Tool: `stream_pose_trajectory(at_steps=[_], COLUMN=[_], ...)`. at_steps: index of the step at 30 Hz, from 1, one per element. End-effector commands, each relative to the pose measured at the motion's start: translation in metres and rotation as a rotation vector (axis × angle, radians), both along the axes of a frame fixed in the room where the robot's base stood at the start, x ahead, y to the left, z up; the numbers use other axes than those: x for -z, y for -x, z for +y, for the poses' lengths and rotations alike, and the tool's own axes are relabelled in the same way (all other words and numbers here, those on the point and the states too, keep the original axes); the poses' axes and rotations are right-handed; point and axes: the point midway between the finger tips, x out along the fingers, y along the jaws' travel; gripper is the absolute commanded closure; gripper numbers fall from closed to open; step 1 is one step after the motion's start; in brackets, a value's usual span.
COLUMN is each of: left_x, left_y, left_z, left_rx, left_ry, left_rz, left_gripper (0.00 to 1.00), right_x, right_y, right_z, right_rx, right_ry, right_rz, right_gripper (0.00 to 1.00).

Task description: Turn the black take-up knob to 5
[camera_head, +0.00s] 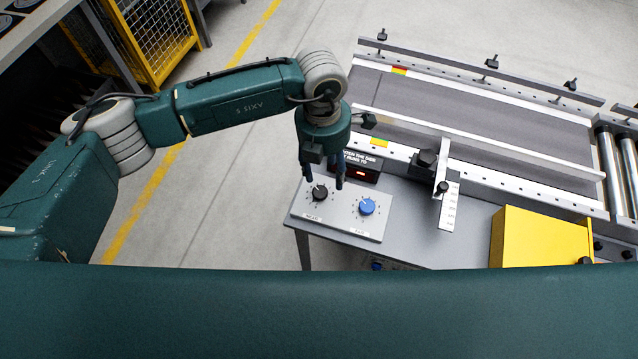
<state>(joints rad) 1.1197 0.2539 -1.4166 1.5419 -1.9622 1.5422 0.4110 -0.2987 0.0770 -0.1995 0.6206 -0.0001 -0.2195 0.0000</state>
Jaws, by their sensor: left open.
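The black knob (319,193) sits on the left side of a light grey panel (341,223), with dial marks around it. A label below it is too small to read, and I cannot tell which number it points to. A blue knob (367,206) sits to its right on the same panel. My left gripper (324,179) points down just above the black knob. Its fingers are apart and empty. I cannot tell whether a fingertip touches the knob. My right gripper is not in view.
Behind the panel is a small black display box (362,172) with red digits. A conveyor belt (470,105) with metal side rails runs behind. A black clamp with a white scale plate (449,207) stands to the right, near a yellow box (540,238). A yellow cage (158,40) stands far left.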

Motion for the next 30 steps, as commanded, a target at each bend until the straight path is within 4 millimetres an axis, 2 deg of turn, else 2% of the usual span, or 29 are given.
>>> stream_pose_trajectory(at_steps=[3,7,15,21,30], left_x=[0.0,0.013,0.064,0.093,0.106], left_y=[-0.01,-0.009,-0.008,-0.008,-0.009], left_z=[0.016,0.017,0.016,0.016,0.015], left_rx=[-0.003,-0.004,-0.005,-0.004,-0.002], left_ry=[-0.061,-0.066,-0.062,-0.06,-0.059], left_rz=[-0.029,-0.027,-0.024,-0.026,-0.028], left_gripper=[0.5,0.5,0.5,0.5,0.5], right_x=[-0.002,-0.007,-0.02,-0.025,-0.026], right_y=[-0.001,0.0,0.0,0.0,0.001], right_z=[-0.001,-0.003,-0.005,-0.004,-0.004], right_rx=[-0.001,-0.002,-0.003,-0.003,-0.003], right_ry=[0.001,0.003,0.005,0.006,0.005], right_rz=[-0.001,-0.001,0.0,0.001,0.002], right_gripper=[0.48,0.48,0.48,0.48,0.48])
